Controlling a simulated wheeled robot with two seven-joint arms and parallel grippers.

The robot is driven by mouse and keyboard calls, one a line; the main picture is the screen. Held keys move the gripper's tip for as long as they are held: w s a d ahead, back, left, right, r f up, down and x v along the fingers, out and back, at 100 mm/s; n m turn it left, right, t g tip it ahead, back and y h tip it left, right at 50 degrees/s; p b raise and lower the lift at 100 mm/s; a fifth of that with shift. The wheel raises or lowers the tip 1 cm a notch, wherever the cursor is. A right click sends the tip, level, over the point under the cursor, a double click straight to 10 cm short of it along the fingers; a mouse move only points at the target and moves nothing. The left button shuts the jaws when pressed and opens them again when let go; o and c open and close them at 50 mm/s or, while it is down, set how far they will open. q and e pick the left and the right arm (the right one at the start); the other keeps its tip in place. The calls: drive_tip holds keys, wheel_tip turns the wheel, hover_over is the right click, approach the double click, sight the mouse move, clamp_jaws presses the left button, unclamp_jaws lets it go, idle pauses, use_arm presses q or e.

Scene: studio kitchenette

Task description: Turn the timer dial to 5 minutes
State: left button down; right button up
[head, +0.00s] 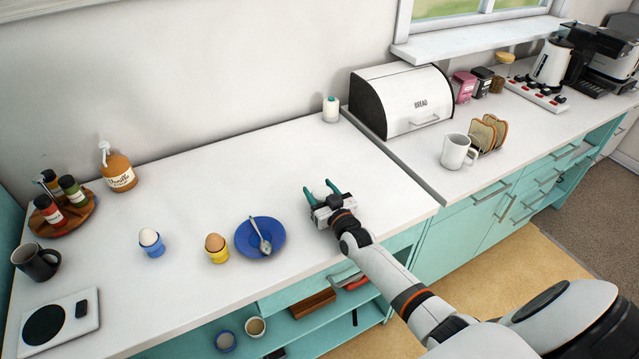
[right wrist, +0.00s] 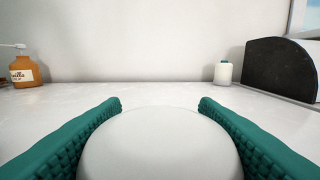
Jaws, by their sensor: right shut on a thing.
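A white, smooth, round-topped thing (right wrist: 160,145), which looks like the timer, stands between the fingers of my right gripper (head: 318,187). In the right wrist view it fills the lower middle, with a green ribbed finger along each side. The gripper is shut on it at the counter, right of the blue plate. In the head view only a small white part of it (head: 320,195) shows between the fingers. No dial marks or numbers can be read, so its setting cannot be told. My left gripper is not in view.
A blue plate (head: 272,243) with a spoon lies just left of the gripper. Two egg cups with eggs (head: 216,254) stand further left. A small white bottle (head: 331,112) and a bread box (head: 402,103) stand behind. The counter behind the gripper is clear.

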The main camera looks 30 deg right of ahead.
drive_tip(key=m+h+p, duration=0.1)
drive_tip(key=m+h, duration=0.1)
drive_tip(key=h, duration=0.1)
use_arm(q)
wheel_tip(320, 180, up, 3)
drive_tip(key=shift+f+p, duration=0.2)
drive_tip(key=shift+p, duration=0.2)
use_arm(e)
drive_tip(key=shift+d+m+g+h, duration=0.1)
drive_tip(key=shift+m+g+h, duration=0.3)
drive_tip(key=shift+h, duration=0.2)
drive_tip(key=shift+d, duration=0.1)
idle(0.6)
drive_tip(key=o, duration=1)
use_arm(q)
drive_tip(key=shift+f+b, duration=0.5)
use_arm(e)
drive_tip(key=v, duration=1.2)
